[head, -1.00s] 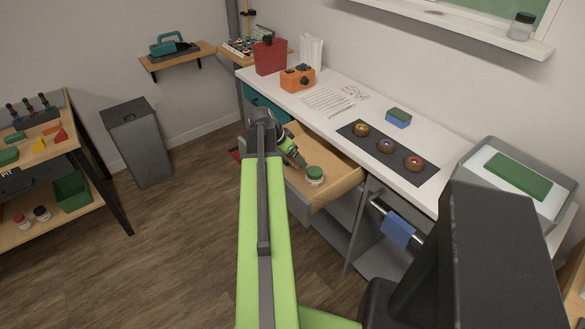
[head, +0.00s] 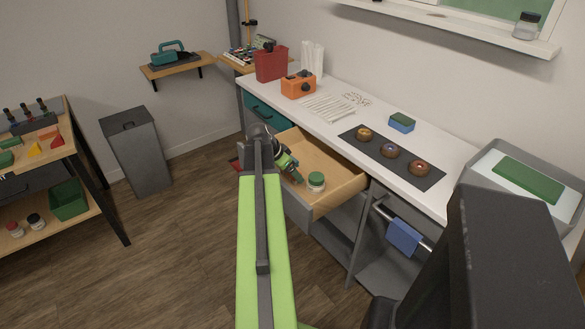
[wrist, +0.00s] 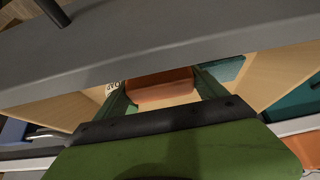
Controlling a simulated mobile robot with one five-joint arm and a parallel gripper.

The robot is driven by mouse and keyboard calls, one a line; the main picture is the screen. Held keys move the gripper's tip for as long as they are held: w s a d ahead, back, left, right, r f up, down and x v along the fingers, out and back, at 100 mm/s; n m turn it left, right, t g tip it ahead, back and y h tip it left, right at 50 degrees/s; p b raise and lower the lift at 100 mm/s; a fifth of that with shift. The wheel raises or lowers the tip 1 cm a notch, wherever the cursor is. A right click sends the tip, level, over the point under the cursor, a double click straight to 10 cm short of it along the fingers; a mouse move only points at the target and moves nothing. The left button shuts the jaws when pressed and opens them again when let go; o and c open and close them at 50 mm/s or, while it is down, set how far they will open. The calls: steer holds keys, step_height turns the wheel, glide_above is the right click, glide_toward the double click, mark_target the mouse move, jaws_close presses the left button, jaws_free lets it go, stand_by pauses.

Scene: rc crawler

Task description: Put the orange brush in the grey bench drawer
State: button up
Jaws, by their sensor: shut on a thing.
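The grey bench drawer (head: 338,204) is pulled open, showing its pale wooden inside. My gripper (head: 295,178) is over the open drawer in the head view, left of a green-lidded jar. In the wrist view my gripper (wrist: 160,92) has its green fingers shut on the orange brush (wrist: 160,84), seen as an orange block between them. The grey drawer front (wrist: 200,35) crosses the top of that view, with wooden drawer parts around the fingers. The brush is hidden in the head view, and I cannot tell if it touches the drawer floor.
The green-lidded jar (head: 316,182) stands in the drawer near its front. A teal drawer (head: 265,112) is just beyond.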

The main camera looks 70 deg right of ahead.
steer(key=shift+f, duration=0.4)
steer(key=o, duration=1.3)
steer(key=shift+r, duration=0.55)
steer(key=p+v, duration=1.1)
steer(key=v, duration=0.1)
steer(key=shift+r, duration=0.1)
